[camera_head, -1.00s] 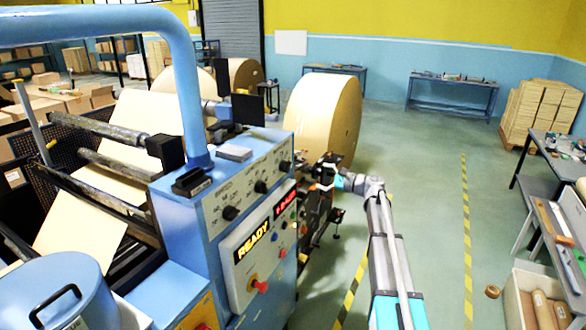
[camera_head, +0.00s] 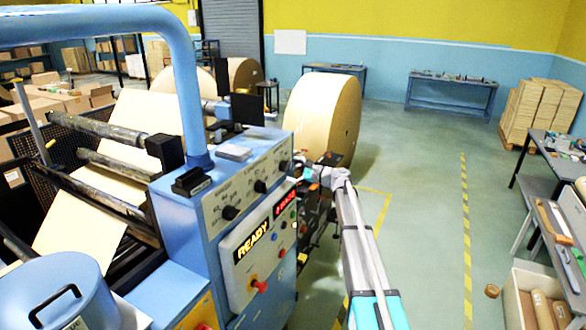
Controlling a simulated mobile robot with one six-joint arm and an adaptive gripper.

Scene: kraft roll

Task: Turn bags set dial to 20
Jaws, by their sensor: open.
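The blue machine's control panel (camera_head: 216,202) carries three black dials: a near one (camera_head: 230,212), a middle one (camera_head: 260,187) and a far one (camera_head: 284,166). Their labels are too small to read, so I cannot tell which is the bags set dial. My gripper (camera_head: 299,168) is at the far end of the panel, close to the far dial. It is open; its fingers are small and partly hidden by the panel edge and my wrist. I cannot tell whether it touches the dial. A lit READY display (camera_head: 252,242) and a red number display (camera_head: 285,203) sit below.
A red knob (camera_head: 260,286) and several small buttons stick out from the panel's lower face. A large kraft roll (camera_head: 325,115) stands behind my gripper. A workbench (camera_head: 555,170) stands at the far right.

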